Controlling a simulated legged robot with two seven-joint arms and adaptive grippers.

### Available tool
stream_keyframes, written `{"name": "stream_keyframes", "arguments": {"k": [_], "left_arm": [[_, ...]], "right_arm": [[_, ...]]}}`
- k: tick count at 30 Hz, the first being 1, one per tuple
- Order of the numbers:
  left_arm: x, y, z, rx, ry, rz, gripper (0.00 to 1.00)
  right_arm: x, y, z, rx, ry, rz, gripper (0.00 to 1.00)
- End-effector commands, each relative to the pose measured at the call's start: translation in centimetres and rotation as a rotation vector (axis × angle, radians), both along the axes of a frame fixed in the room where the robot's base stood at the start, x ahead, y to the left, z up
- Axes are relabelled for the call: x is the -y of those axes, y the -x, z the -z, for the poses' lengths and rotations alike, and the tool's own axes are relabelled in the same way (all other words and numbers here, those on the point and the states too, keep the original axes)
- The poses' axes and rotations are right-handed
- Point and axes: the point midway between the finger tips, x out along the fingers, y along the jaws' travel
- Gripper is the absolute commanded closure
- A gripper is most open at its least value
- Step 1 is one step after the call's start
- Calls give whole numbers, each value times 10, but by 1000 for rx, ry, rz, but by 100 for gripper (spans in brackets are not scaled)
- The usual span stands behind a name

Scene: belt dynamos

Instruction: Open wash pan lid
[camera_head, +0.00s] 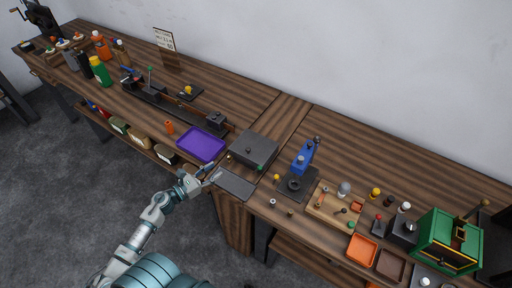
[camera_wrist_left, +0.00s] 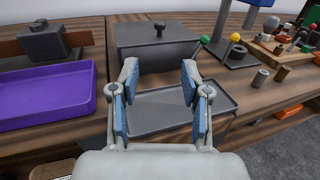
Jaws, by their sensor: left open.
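The wash pan (camera_head: 252,154) is a dark grey square box on the workbench, right of the purple tray. Its flat lid (camera_head: 262,144) lies shut on top, with a small dark knob (camera_head: 248,150). In the left wrist view the lid (camera_wrist_left: 185,35) and its knob (camera_wrist_left: 159,29) show straight ahead. My left gripper (camera_head: 214,176) is open and empty, in front of the pan and apart from it. In the left wrist view its fingers (camera_wrist_left: 159,78) are spread over a shallow grey tray (camera_wrist_left: 215,88). My right gripper is not in view.
The purple tray (camera_head: 200,144) is left of the pan. A blue stand (camera_head: 304,157) on a dark base is to the right, with small balls and cylinders near it. The shallow grey tray (camera_head: 236,184) lies at the bench's front edge. The bench behind the pan is clear.

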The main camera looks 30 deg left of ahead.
Motion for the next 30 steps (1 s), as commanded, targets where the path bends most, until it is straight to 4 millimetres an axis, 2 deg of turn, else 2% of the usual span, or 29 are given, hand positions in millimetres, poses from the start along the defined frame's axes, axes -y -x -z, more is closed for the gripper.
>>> {"name": "stream_keyframes", "arguments": {"k": [5,12,17,21,25,30], "left_arm": [[5,-21,-3,7,-3,3,53],[23,-74,-2,5,5,0,53],[38,-109,-3,5,4,-1,53],[50,-134,-2,3,6,0,53],[59,-149,-1,2,3,-1,53],[62,-158,0,1,4,0,53]], "right_arm": [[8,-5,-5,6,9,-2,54],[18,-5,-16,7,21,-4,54],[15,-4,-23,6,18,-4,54],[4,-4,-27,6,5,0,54],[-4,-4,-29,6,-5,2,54],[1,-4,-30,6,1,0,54]]}}
